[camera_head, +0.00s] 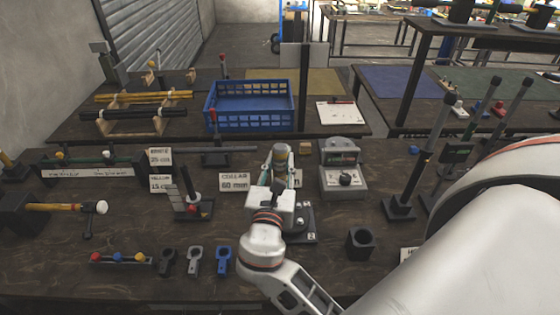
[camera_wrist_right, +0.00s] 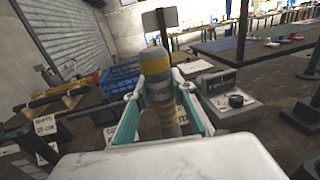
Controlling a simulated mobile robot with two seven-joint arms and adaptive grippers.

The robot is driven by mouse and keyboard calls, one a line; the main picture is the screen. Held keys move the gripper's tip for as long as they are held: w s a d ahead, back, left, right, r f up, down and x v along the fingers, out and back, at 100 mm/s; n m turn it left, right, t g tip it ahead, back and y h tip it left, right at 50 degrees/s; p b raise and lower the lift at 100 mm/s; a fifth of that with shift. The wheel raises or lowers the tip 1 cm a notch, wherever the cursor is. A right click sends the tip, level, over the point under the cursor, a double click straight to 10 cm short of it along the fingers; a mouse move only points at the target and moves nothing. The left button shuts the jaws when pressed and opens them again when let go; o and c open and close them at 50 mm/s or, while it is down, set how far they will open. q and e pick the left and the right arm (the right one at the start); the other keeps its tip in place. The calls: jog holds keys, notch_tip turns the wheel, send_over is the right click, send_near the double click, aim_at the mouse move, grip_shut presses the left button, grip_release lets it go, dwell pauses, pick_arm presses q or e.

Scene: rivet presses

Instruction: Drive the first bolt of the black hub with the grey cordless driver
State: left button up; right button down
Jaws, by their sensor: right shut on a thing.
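The grey driver (camera_head: 281,158), a grey cylinder with yellow bands, stands roughly upright between the fingers of my right gripper (camera_head: 279,172). In the right wrist view the driver (camera_wrist_right: 161,90) sits between the two teal-lined fingers, and the gripper is shut on it. Its lower end is hidden by my wrist in the head view. A dark fixture with round bolt-like parts (camera_head: 306,222), partly hidden behind my right wrist, shows just right of it; it may be the black hub, but I cannot tell. My left gripper is not in view.
A grey box with a dial (camera_head: 343,180) stands right of the gripper. A black square socket block (camera_head: 360,243) lies in front of it. A red-and-black stand (camera_head: 190,200) is to the left. A blue crate (camera_head: 250,123) stands behind. Black, grey and blue clamps lie near the front.

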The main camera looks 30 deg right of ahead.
aim_at(279, 155)
jog(key=shift+f, duration=0.65)
dwell(1.0)
dwell(1.4)
jog(key=shift+r, duration=2.7)
